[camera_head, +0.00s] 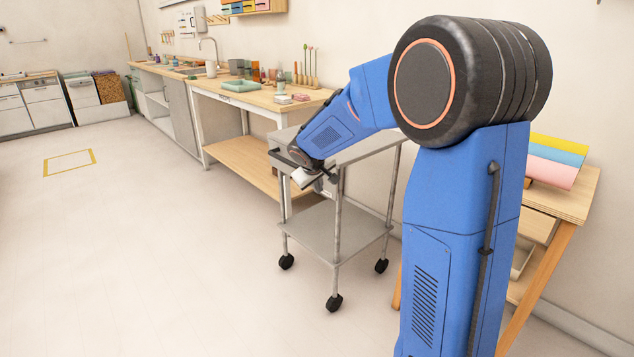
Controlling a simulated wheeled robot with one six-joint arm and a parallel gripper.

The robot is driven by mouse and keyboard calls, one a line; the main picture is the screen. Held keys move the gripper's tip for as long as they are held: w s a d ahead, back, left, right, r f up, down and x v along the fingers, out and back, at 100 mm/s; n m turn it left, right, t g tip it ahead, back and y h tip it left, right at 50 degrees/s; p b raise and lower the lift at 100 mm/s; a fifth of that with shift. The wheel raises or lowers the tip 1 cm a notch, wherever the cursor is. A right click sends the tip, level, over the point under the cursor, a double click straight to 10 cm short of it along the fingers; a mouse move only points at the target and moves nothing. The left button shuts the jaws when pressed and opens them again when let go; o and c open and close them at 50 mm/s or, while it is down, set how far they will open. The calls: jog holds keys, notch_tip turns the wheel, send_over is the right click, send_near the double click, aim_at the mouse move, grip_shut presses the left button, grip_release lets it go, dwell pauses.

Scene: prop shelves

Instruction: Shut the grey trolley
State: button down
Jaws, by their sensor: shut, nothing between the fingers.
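The grey trolley (372,148) stands in the middle of the view, against the wall side, on black castors. It has a flat top, thin legs and a lower shelf (335,232). A dark bar shows at the left end of its upper part. My blue arm reaches across the top from the right. My gripper (322,177) is at the trolley's front upper part, just below the top's edge, and is shut with nothing held. The wrist hides much of that front, so I cannot tell how far any drawer stands out or whether the gripper touches it.
A wooden workbench (262,106) with bottles and small tools runs behind and left of the trolley. A wooden table (575,190) with coloured sheets stands at the right, partly behind my arm. The floor (150,230) at the left and front is clear.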

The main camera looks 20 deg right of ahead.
jog(key=d, duration=0.1)
jog(key=w+d+f, duration=0.2)
jog(key=d, duration=0.1)
jog(key=shift+w, duration=0.15)
jog(key=shift+w+d, duration=0.1)
jog(key=shift+d, duration=0.25)
jog(key=w+d, duration=0.3)
jog(key=d, duration=0.8)
jog(key=w+d, duration=0.4)
jog(key=d, duration=0.8)
jog(key=shift+w+d+r, duration=0.15)
jog(key=shift+w, duration=0.05)
jog(key=shift+d, duration=0.1)
